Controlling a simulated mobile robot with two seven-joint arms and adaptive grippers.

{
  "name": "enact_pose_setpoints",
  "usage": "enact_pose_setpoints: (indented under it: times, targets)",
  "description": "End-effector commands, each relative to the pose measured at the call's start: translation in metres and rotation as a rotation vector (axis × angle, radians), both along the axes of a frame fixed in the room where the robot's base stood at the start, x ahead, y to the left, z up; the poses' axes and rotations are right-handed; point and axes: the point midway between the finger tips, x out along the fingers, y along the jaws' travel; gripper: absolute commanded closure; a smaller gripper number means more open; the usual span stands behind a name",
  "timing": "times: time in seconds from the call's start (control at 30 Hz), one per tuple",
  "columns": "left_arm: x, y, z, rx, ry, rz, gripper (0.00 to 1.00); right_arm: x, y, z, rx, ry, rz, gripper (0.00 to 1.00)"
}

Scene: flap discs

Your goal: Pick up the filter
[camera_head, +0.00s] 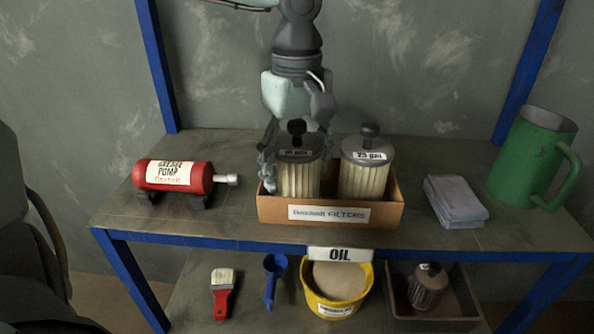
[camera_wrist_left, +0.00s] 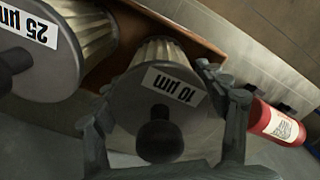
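The 10 µm filter (camera_wrist_left: 178,60) has a grey cap, a dark knob and pale pleats. It stands upright in the left half of an open cardboard box (camera_head: 390,211) marked for filters; in the head view the filter (camera_head: 297,180) is partly covered by the box front. My left gripper (camera_head: 296,165) reaches down from behind, with one finger on the filter's left side. In the left wrist view the fingers of the gripper (camera_wrist_left: 163,100) stand either side of the cap, close to it; firm contact does not show. My right gripper is not in view.
A 25 µm filter (camera_head: 365,175) stands close on the right in the same box. A red grease pump (camera_head: 180,175) lies left; folded cloths (camera_head: 455,201) and a green jug (camera_head: 530,155) are right. The lower shelf holds a brush (camera_head: 221,294), blue scoop (camera_head: 272,280) and yellow bucket (camera_head: 335,303).

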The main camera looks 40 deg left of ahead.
Motion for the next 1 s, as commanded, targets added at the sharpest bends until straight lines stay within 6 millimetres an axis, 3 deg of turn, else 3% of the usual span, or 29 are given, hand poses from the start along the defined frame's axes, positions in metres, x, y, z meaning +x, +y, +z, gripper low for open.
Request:
enact_pose_setpoints:
  times: [0.07,0.33,0.67,1.0]
  targets:
    - [0.0,0.0,0.0,0.0,0.0,0.0,0.36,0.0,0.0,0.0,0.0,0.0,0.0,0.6]
    - [0.0,0.0,0.0,0.0,0.0,0.0,0.7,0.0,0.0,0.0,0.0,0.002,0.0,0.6]
    - [0.001,0.0,0.012,0.0,-0.004,0.0,0.7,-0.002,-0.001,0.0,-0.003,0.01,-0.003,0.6]
    - [0.001,0.0,0.077,0.0,-0.004,0.0,0.7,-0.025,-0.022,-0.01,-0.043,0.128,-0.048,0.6]
